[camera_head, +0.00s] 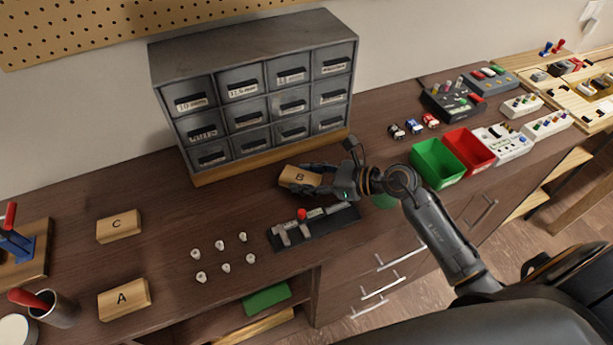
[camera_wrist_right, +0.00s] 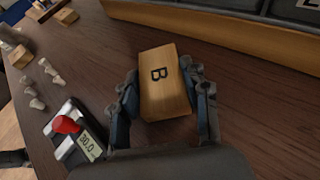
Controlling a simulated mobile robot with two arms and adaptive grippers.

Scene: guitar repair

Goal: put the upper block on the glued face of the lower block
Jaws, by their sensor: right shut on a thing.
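A wooden block marked B (camera_head: 299,175) is between the fingers of my right gripper (camera_head: 297,181), in front of the drawer cabinet. In the right wrist view, block B (camera_wrist_right: 164,82) has a finger against each side, letter up, and the gripper (camera_wrist_right: 163,95) is shut on it. I cannot tell whether it touches the bench. Block C (camera_head: 119,226) and block A (camera_head: 124,299) lie apart at the left, letters up. No label says which block is upper or lower, and I make out no glue on any face. My left gripper is out of view.
A grey drawer cabinet (camera_head: 252,92) stands behind block B. Several small white pieces (camera_head: 222,245) stand between the tool and the blocks. Green (camera_head: 437,161) and red bins (camera_head: 468,149) are at right.

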